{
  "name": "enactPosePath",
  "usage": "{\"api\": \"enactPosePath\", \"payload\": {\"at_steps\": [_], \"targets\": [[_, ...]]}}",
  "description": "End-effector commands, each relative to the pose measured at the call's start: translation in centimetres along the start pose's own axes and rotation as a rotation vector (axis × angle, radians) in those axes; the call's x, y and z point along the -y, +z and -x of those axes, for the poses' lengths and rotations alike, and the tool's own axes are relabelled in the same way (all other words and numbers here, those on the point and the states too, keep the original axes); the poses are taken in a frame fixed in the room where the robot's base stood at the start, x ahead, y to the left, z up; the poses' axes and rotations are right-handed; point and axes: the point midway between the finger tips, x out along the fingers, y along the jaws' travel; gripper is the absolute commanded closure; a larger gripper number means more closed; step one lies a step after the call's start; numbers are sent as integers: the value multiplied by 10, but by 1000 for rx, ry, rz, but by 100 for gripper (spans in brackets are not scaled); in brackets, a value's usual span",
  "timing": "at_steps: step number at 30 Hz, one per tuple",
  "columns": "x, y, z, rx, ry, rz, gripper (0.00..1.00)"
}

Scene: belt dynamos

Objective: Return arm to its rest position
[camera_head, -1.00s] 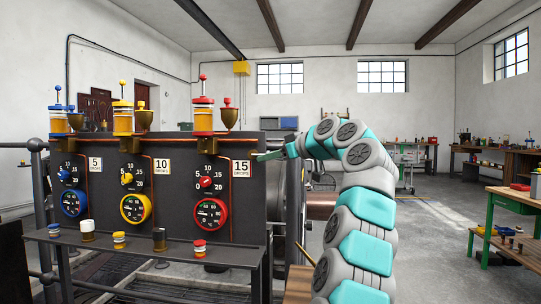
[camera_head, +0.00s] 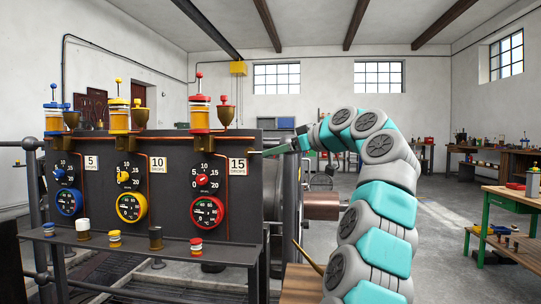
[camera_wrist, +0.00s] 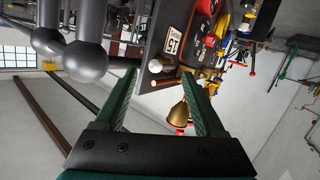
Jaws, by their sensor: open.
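My arm (camera_head: 384,205) is grey and turquoise and rises at the right of the panel, bending over toward the left. My gripper (camera_head: 266,153) reaches the right edge of the dark panel (camera_head: 140,180), near the "15 drops" label (camera_head: 237,166). In the wrist view my gripper (camera_wrist: 160,82) shows two green fingers spread apart with nothing held between them. A brass cup (camera_wrist: 180,113) shows close to the right finger, beyond it; whether they touch cannot be told.
The panel carries blue, yellow and red dials (camera_head: 207,211) with oilers above. Small caps stand on the shelf (camera_head: 135,247) below. A red-brown cylinder (camera_head: 321,206) lies behind my arm. A green workbench (camera_head: 490,197) stands at the right, with open floor (camera_head: 440,230) between.

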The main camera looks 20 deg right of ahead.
Motion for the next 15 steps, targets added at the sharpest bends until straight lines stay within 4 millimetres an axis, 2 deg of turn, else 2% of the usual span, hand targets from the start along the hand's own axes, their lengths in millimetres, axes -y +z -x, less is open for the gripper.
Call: {"api": "enactPosePath", "payload": {"at_steps": [3, 6, 15], "targets": [[-1, -1, 20, -5, 3, 0, 28], [0, -1, 28, -5, 2, 0, 28], [0, -1, 28, -2, 1, 0, 28]]}}
